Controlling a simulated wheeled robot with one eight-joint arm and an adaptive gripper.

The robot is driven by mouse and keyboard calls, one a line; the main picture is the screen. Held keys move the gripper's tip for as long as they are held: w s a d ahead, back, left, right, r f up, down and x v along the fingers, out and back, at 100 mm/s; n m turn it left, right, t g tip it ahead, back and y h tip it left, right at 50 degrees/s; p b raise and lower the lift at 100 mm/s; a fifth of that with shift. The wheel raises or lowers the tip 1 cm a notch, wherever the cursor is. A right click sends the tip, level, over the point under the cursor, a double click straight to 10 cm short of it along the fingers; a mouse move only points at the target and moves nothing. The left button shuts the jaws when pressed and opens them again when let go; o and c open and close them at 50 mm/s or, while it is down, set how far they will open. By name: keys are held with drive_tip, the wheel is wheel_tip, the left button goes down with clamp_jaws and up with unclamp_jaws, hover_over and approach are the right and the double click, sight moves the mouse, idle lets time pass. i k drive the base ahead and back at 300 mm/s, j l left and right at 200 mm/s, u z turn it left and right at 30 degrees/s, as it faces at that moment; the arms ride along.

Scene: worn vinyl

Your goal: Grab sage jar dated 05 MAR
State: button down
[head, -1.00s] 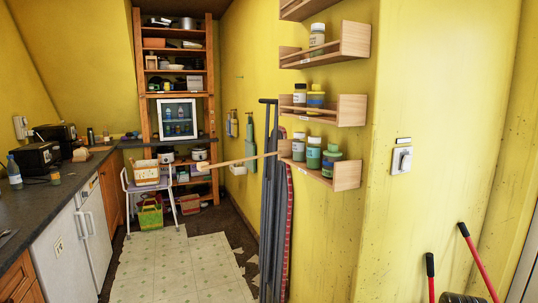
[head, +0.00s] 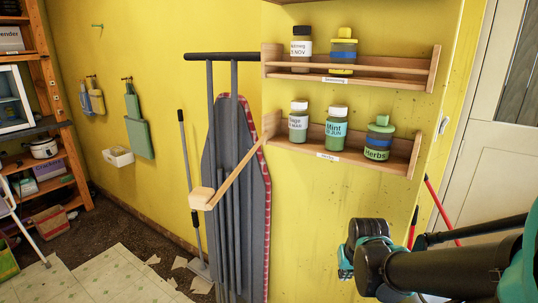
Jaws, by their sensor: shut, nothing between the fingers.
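The sage jar (head: 298,122) stands upright at the left end of the lower wall rack (head: 345,160). It has a white lid, green contents and a white label whose visible part reads "age" and "MAR"; the day number is too small to read. A Mint jar (head: 335,127) stands just right of it, and a green-lidded Herbs jar (head: 378,140) is further right. My dark and teal arm reaches in from the lower right. My gripper (head: 346,263), at its left end, is shut and empty, below and right of the sage jar and well apart from it.
The upper rack (head: 345,80) holds a nutmeg jar (head: 301,50) and a yellow-lidded jar (head: 343,50). A folded ironing board (head: 235,160) leans left of the racks. A wooden stick with a block end (head: 201,198) juts out before it. Red handles stand behind my arm.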

sight(298, 123)
drive_tip(key=i+j, duration=0.1)
drive_tip(key=j, duration=1.15)
drive_tip(key=i, duration=0.05)
